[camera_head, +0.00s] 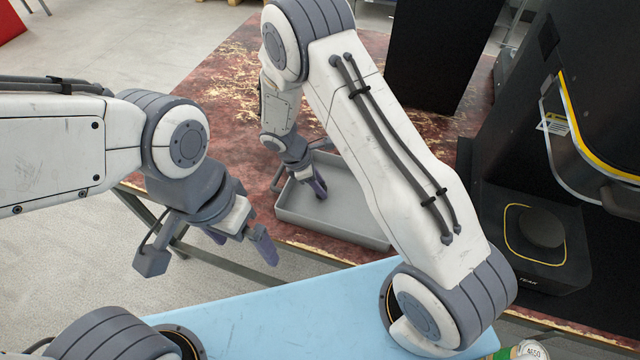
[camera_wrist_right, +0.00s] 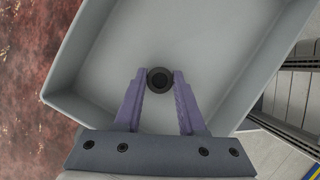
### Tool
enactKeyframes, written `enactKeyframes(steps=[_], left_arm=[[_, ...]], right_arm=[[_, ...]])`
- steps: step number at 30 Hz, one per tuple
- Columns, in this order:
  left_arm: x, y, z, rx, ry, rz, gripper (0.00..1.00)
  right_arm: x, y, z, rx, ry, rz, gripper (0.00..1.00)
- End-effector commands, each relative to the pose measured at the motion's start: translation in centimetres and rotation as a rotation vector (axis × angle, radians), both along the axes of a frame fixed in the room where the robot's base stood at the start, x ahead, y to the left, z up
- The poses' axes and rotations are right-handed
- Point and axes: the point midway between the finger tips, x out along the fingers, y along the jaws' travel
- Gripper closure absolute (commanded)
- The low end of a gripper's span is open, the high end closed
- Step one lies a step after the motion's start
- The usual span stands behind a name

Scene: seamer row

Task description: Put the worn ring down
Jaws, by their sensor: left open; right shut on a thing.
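The worn ring (camera_wrist_right: 160,80) is a small dark ring, seen in the right wrist view between the fingertips of my right gripper (camera_wrist_right: 159,76). My right gripper is shut on it, over the inside of a grey tray (camera_wrist_right: 72,103). I cannot tell whether the ring touches the tray floor. In the head view my right gripper (camera_head: 318,188) reaches down into the tray (camera_head: 335,230), and the ring is hidden there. My left gripper (camera_head: 246,243) is open and empty, in the air left of the tray.
The tray stands on a reddish-brown mottled table (camera_head: 225,100). A black machine (camera_head: 540,225) with a round pad stands at the right. A tall black panel (camera_head: 432,50) rises behind. A light blue surface (camera_head: 290,318) lies in front, with a can (camera_head: 528,350) at its right.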

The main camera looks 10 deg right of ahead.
Motion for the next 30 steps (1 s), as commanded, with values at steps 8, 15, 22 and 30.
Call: enactKeyframes(steps=[8, 15, 22, 30], left_arm=[[0.0, 0.0, -0.1, 0.0, 0.0, 0.0, 0.0], [0.0, 0.0, 0.4, 0.0, 0.0, 0.0, 0.0], [0.0, 0.0, -0.1, 0.0, 0.0, 0.0, 0.0], [0.0, 0.0, -0.4, 0.0, 0.0, 0.0, 0.0]], right_arm=[[0.0, 0.0, -0.1, 0.0, 0.0, 0.0, 0.31], [0.0, 0.0, 0.5, 0.0, 0.0, 0.0, 0.31], [0.3, 1.6, 3.8, 0.001, -0.006, 0.002, 0.31], [0.5, 3.7, 8.9, 0.002, -0.004, 0.002, 0.31]])
